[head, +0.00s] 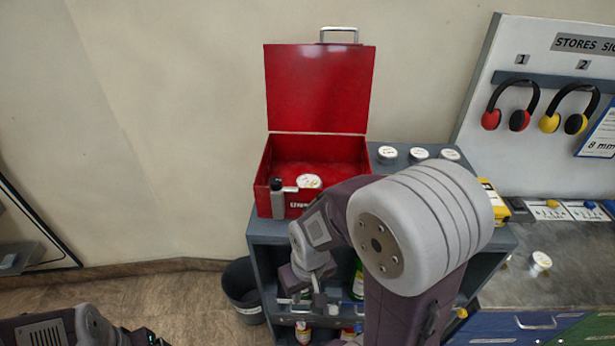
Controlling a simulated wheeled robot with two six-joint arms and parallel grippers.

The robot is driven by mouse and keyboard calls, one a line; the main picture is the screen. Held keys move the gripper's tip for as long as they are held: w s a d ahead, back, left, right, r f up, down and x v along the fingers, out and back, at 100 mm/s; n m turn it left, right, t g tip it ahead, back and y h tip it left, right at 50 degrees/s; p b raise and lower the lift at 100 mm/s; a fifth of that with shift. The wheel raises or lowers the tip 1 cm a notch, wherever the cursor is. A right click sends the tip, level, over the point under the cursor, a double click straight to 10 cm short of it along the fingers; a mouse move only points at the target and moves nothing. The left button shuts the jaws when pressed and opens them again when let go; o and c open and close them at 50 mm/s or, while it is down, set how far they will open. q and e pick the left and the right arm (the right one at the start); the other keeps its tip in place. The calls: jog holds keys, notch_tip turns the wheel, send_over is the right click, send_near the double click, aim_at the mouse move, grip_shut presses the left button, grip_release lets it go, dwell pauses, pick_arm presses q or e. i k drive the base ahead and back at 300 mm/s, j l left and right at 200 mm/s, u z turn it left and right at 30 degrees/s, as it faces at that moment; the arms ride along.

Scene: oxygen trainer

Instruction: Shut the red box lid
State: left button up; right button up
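The red box (310,204) stands on top of the grey cabinet. Its red lid (320,90) is raised upright at the back, with a metal handle on the top edge. A white round-topped item (309,182) shows inside the box. A dark item with a pale rod (277,198) shows at the box's front left corner. My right gripper (317,303) hangs below and in front of the box, pointing down, apart from the lid. Its finger gap is too small to make out. My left arm shows at the bottom left; its fingers are out of frame.
Several white-topped jars (387,154) stand right of the box on the cabinet top (388,172). A dark bin (243,288) stands on the floor at left. Ear defenders (511,104) hang on the board at right. Bare wall lies left of the lid.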

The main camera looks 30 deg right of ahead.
aim_at(321, 86)
jog(key=k+z, duration=0.15)
jog(key=z, duration=0.6)
